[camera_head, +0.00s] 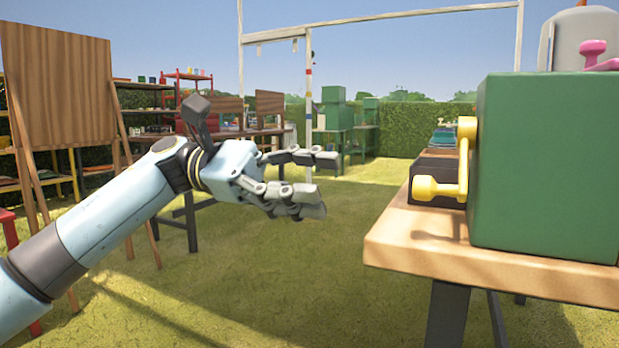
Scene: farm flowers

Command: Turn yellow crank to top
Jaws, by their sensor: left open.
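The yellow crank (463,163) is on the left face of a green box (545,165). Its round hub is near the upper part of that face, its arm hangs down, and its handle sticks out to the left at the bottom. My left gripper (322,184) is open and empty, in the air to the left of the crank and clearly apart from it. Its fingers point right, towards the crank. My right gripper is not in view.
The green box stands on a wooden table (480,264) at the right. A dark box (433,165) sits behind the crank. A pink part (594,50) shows above the green box. A wooden board (60,85) stands at the left. Open grass lies between.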

